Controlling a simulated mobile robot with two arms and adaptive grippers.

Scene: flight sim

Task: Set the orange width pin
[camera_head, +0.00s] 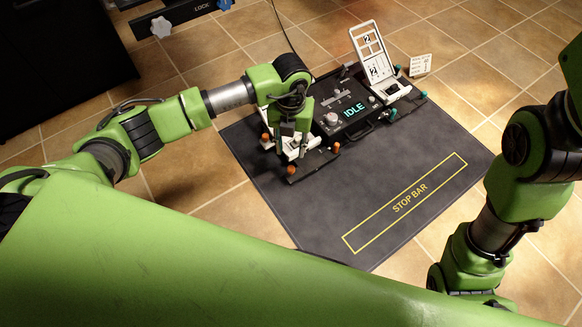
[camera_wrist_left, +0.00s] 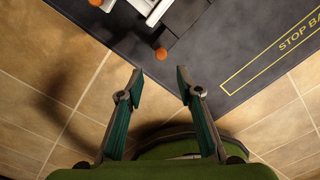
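Several small orange knobs sit on the left pedal unit. One orange knob (camera_head: 291,170) is at its near left corner and another orange knob (camera_head: 335,147) is at its right. I cannot tell which is the width pin. My left gripper (camera_head: 287,150) hangs over the unit's left part and hides some of it. In the left wrist view, the left gripper (camera_wrist_left: 160,80) is open and empty. An orange knob (camera_wrist_left: 161,54) lies beyond the fingertips, in line with the gap and apart from both. My right arm shows at the right, but its gripper does not.
The pedal unit's dark console (camera_head: 348,118) reads IDLE. A white pedal (camera_head: 371,55) marked 2 stands at its back right, near a small white card (camera_head: 420,65). The dark mat (camera_head: 345,195) has a yellow STOP BAR outline, with clear room in front.

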